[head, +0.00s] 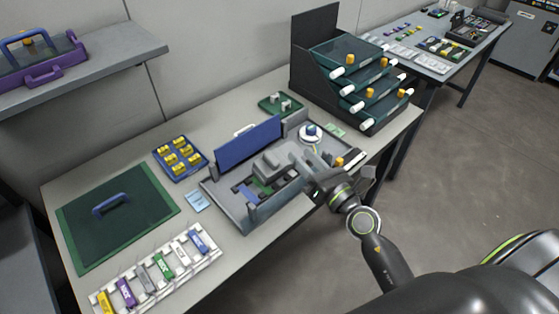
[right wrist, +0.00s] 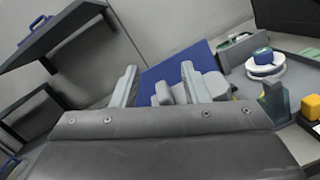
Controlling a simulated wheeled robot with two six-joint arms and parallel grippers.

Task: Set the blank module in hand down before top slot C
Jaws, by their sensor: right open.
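My right gripper (head: 304,172) is at the right side of the grey splicing station (head: 229,208). In the right wrist view its two grey fingers (right wrist: 158,84) stand apart. A light grey block (right wrist: 164,94) shows beyond or between them; I cannot tell whether they touch it. A grey block (head: 267,164) also sits in the middle of the station in the head view. A white rack (head: 212,262) at the front holds a row of coloured modules, including a grey one (head: 145,279). I cannot tell which thing is the blank module or where slot C is. My left gripper is out of view.
A blue panel (head: 248,142) stands upright behind the station. A blue tray (head: 158,150) holds several yellow pieces. A green mat (head: 85,225) with a blue handle lies left. A dark tiered shelf (head: 300,75) stands at the back right. A white spool (head: 311,139) is near the gripper.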

